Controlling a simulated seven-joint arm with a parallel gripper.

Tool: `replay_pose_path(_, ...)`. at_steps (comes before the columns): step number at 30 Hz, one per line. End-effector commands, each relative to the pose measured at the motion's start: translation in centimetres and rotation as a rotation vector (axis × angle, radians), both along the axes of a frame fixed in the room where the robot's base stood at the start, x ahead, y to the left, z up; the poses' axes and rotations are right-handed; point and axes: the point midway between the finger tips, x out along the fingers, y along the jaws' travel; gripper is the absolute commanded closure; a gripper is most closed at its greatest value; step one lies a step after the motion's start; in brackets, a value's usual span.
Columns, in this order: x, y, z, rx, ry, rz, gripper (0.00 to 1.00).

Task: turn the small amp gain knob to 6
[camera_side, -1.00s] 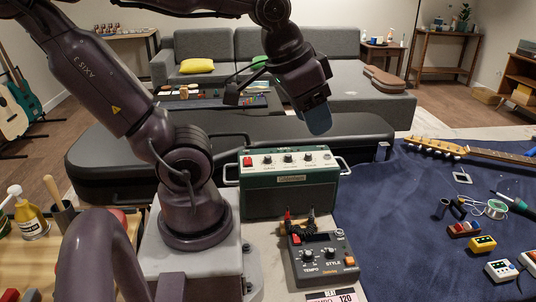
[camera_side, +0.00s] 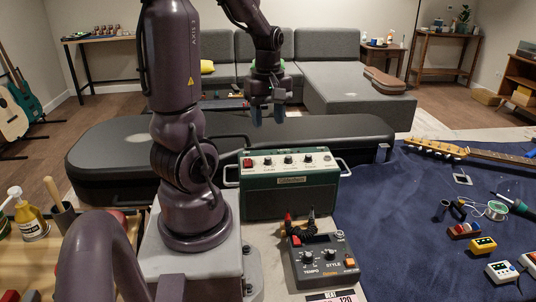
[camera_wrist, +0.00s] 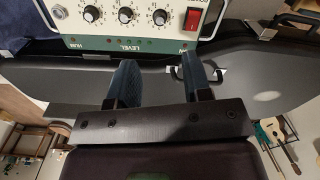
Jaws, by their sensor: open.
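The small green amp (camera_side: 290,188) stands on the table in the side view, with a pale control panel on top. Its panel carries a red switch (camera_side: 247,163), several dark knobs, one being a middle knob (camera_side: 288,159), and a small jack at the far end. In the wrist view the knobs show upside down along the panel, with one knob (camera_wrist: 159,17) nearest the red switch (camera_wrist: 193,20). Which one is labelled gain is too small to read. My gripper (camera_side: 268,115) is open and empty, pointing down above and behind the amp; its two blue fingers (camera_wrist: 165,84) are apart, clear of the knobs.
A grey pedal (camera_side: 322,262) with knobs sits in front of the amp, with red and black plugs beside it. A black guitar case (camera_side: 120,165) lies behind the amp. A blue cloth (camera_side: 400,220) with a guitar neck and small tools lies to the right.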

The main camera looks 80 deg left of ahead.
Motion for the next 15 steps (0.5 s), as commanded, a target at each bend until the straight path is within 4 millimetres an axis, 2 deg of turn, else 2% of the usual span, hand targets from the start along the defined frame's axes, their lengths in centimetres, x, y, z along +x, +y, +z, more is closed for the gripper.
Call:
replay_pose_path(3,-0.1,-0.1,-2.7,-0.007,0.005,0.001,0.55)
replay_pose_path(9,-0.1,-0.1,-6.8,-0.005,0.005,-0.001,0.55)
replay_pose_path(15,0.0,0.0,-9.4,-0.003,0.002,-0.002,0.55)
